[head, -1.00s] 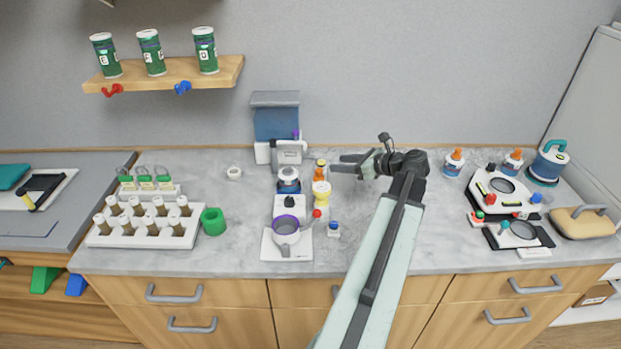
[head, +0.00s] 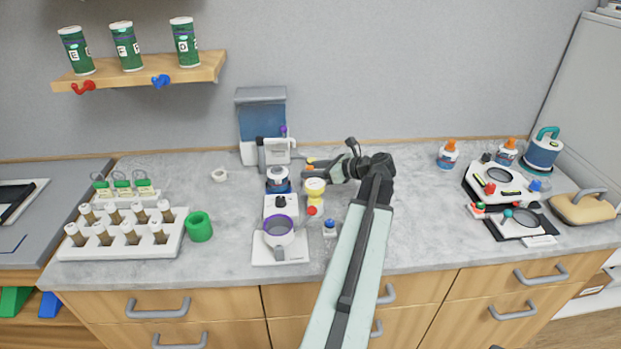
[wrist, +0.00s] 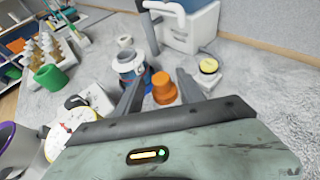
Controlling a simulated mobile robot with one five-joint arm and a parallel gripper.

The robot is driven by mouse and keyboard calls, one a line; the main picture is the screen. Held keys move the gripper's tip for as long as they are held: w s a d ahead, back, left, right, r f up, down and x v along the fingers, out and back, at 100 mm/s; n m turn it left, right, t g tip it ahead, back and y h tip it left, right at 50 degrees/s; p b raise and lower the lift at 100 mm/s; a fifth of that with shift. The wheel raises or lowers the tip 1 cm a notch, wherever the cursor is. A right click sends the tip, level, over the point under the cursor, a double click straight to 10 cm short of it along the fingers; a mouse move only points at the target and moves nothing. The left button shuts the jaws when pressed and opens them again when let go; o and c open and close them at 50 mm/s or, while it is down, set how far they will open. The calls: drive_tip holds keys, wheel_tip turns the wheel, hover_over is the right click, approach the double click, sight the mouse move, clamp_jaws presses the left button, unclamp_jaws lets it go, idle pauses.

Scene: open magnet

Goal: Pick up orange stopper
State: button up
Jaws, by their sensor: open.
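The orange stopper (wrist: 163,90) stands upright in the wrist view, with a narrower top and a wider lower part. My gripper is open and does not hold the stopper. The stopper's base is partly hidden by my gripper.
A blue-and-white device (head: 278,182) stands just left of the stopper. A tall blue-tank dispenser (head: 262,120) is behind. A green ring (head: 199,227) and vial rack (head: 125,240) lie left.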

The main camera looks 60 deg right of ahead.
drive_tip(key=b+x, duration=0.1)
drive_tip(key=x, duration=0.3)
drive_tip(key=shift+d+f, duration=0.15)
drive_tip(key=shift+f, duration=0.1)
drive_tip(key=shift+r, duration=0.1)
clamp_jaws()
wheel_tip(320, 180, up, 10)
drive_tip(key=p, duration=1)
